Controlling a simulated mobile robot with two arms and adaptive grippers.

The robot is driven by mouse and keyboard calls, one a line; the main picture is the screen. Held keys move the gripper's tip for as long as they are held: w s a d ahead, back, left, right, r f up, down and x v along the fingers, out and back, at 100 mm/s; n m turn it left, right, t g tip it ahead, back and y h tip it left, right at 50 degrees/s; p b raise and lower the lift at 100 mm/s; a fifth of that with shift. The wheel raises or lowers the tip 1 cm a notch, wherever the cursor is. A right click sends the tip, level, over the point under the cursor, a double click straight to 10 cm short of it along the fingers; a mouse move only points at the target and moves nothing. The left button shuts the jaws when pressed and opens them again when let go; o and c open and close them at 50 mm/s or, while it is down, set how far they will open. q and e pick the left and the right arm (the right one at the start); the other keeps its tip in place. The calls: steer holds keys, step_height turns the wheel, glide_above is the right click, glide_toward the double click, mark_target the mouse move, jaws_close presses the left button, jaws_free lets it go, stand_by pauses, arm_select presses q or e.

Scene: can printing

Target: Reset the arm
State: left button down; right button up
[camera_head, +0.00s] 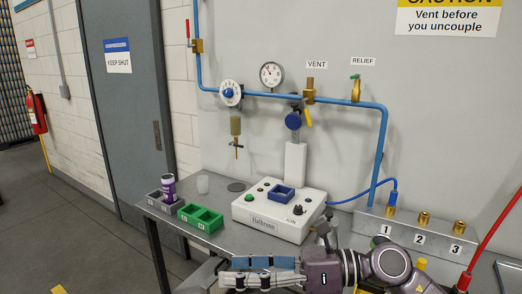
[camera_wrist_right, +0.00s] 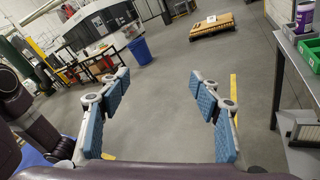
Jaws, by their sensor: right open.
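My right gripper (camera_head: 234,272) is in front of the table's near edge in the head view, with its arm coming in from the right. Its blue-padded fingers point left. In the right wrist view the gripper (camera_wrist_right: 160,84) is open, with nothing between its fingers and grey floor beyond. A purple and white can (camera_head: 168,188) stands upright in the grey two-part tray at the table's left end, apart from the gripper. The can also shows in the right wrist view (camera_wrist_right: 304,16) at the top right. My left gripper is not in view.
Numbered brass fittings (camera_head: 424,218) and a red hose (camera_head: 492,238) are at the right. Open floor lies left of the table.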

step_height(320, 180, up, 6)
steer(key=w+m+t+y, duration=0.1)
steer(key=m+t+y, duration=0.2)
steer(key=m+t, duration=0.25)
steer(key=w+d+m+t+h, duration=0.55)
steer(key=d+m+t, duration=0.25)
steer(key=m+t, duration=0.65)
steer(key=s+d+f+m+g+h, duration=0.2)
steer(key=d+f+m+g+h, duration=0.2)
steer(key=d+f+m+h, duration=0.5)
steer(key=s+d+f+m+g+h, duration=0.1)
steer(key=d+f+m+g+h, duration=0.35)
steer(key=f+m, duration=0.8)
steer(key=s+d+f+m+g, duration=0.15)
steer(key=s+f+g, duration=0.35)
steer(key=s+f, duration=0.6)
steer(key=s+d+f+m+g, duration=0.1)
steer(key=s+f+m+g, duration=0.35)
steer(key=s, duration=0.95)
step_height(320, 180, down, 31)
steer(key=s+n+g+b, duration=0.1)
steer(key=s+n, duration=0.1)
steer(key=s+d+f+g, duration=0.1)
steer(key=s+d+f, duration=0.2)
steer(key=s+f, duration=1.3)
steer(key=shift+s+d+h+b, duration=0.15)
steer(key=shift+s+h+b, duration=0.25)
steer(key=shift+s, duration=0.1)
